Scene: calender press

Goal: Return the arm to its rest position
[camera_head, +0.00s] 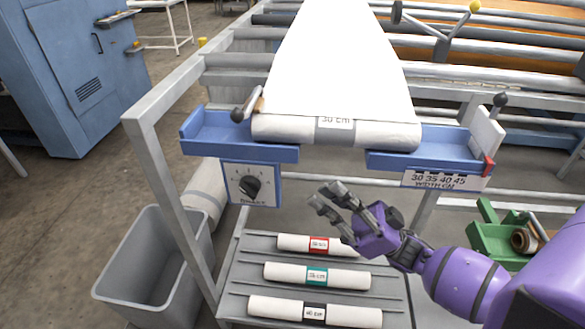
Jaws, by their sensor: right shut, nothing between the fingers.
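My right gripper (333,198) comes in from the lower right on its purple arm. It is shut with nothing between its fingers, in the air in front of the calender press and above the rack of rolls. Its fingertips point up and left, to the right of the dial (250,185) on the press's front. It appears apart from the press and the rolls. My left gripper is not in view.
A white roll labelled 30 cm (275,129) lies across the blue holders (240,150). The rack below holds rolls with red (297,243), green (290,273) and black (280,309) labels. A grey bin (128,283) stands lower left; a green dispenser (490,237) is right.

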